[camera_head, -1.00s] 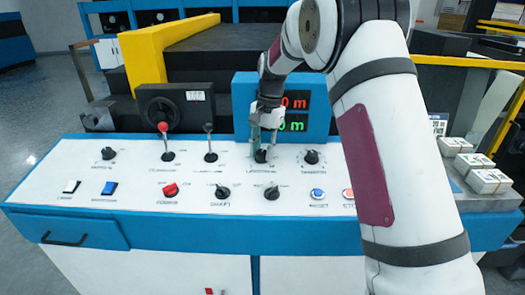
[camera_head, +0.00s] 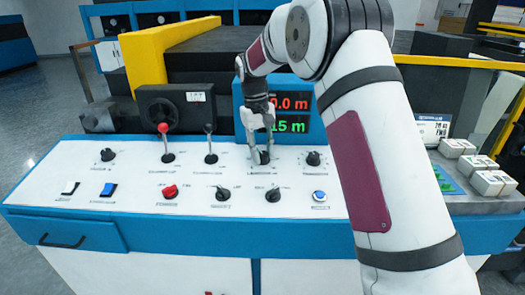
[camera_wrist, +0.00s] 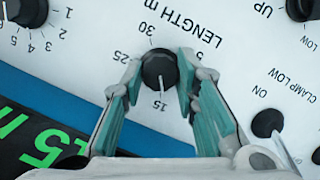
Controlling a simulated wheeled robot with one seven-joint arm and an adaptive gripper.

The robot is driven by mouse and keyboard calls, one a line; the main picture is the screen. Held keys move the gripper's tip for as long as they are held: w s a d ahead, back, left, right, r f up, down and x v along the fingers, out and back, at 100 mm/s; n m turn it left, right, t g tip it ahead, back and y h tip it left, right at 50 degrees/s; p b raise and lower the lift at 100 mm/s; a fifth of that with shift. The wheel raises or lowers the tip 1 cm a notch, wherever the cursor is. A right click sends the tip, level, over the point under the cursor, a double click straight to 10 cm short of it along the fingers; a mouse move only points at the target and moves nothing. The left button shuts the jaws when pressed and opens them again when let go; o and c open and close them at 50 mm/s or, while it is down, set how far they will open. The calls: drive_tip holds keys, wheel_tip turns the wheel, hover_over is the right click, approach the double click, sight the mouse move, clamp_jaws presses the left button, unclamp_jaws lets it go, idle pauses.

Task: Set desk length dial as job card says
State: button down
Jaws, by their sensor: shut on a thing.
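The length dial is a black knob (camera_wrist: 159,70) on the white desk panel, marked "LENGTH m" in the wrist view. Its white pointer line is at the 15 mark; 25 and 30 also show on its scale. In the head view the dial (camera_head: 263,158) is partly hidden by my gripper (camera_head: 262,148). In the wrist view my gripper (camera_wrist: 158,80) has its teal-padded fingers closed on either side of the dial. The display (camera_head: 289,116) reads 15 m in green below a red number ending in 0.0 m, its left part hidden.
Other black knobs (camera_head: 313,158) stand close on the panel, with levers (camera_head: 210,150) to the left. A printed card (camera_head: 433,128) at right is too small to read. White blocks (camera_head: 492,183) lie near it.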

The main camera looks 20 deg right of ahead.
drive_tip(key=n+h, duration=0.1)
drive_tip(key=n, duration=0.3)
drive_tip(key=shift+s+a, duration=0.1)
drive_tip(key=shift+s, duration=0.05)
drive_tip(key=n+t+p, duration=0.1)
drive_tip(key=n, duration=0.3)
drive_tip(key=shift+f+n+h, duration=0.1)
drive_tip(key=shift+n+h, duration=0.2)
drive_tip(key=shift+h, duration=0.1)
drive_tip(key=c, duration=1.2)
unclamp_jaws()
drive_tip(key=shift+c, duration=0.2)
drive_tip(key=v, duration=1.2)
